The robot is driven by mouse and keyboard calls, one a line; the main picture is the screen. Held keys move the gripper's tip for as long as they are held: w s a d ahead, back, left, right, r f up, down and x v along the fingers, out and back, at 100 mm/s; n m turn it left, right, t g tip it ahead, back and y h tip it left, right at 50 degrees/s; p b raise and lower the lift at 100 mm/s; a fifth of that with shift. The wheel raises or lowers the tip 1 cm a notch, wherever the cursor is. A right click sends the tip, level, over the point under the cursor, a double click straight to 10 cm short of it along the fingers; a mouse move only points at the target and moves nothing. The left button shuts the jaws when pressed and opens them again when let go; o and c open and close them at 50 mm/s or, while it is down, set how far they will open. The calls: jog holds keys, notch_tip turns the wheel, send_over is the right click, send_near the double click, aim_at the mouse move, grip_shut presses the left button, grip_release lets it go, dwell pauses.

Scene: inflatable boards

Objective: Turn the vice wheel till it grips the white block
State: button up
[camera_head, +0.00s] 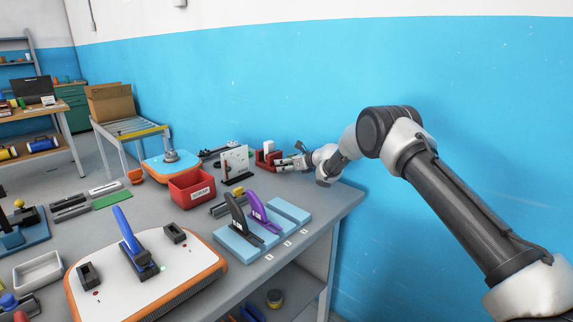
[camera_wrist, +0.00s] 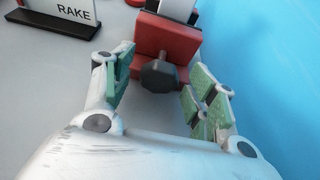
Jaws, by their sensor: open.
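The red vice (camera_head: 268,157) stands at the far end of the workbench, near the blue wall. It also shows in the wrist view (camera_wrist: 165,37). The white block (camera_head: 269,147) sits upright at the vice; in the wrist view only its lower part (camera_wrist: 177,9) shows at the top edge. The dark grey vice wheel (camera_wrist: 158,76) is on the vice's near face. My gripper (camera_wrist: 160,84) is open, with its green-padded fingers on either side of the wheel and a visible gap to each. In the head view my gripper (camera_head: 284,163) reaches the vice from the right.
A white panel on a dark stand (camera_head: 236,163), whose sign (camera_wrist: 72,12) reads RAKE, stands left of the vice. A red bin (camera_head: 192,190) and purple and black tools (camera_head: 258,213) on blue pads are nearer. The blue wall (camera_head: 300,90) is close on the right.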

jog(key=shift+c, duration=0.4)
jog(key=c, duration=0.9)
jog(key=shift+c, duration=0.2)
jog(key=shift+w+d+m+g+y, duration=0.15)
jog(key=shift+m+g+y, duration=0.35)
jog(key=shift+m, duration=0.5)
jog(key=shift+o, duration=0.2)
jog(key=m+g+y, duration=0.1)
jog(key=m, duration=0.2)
jog(key=shift+w+f+g, duration=0.1)
jog(key=shift+g, duration=0.2)
jog(key=shift+f+m+y, duration=0.2)
jog(key=shift+m+y, duration=0.3)
jog(key=shift+m, duration=0.2)
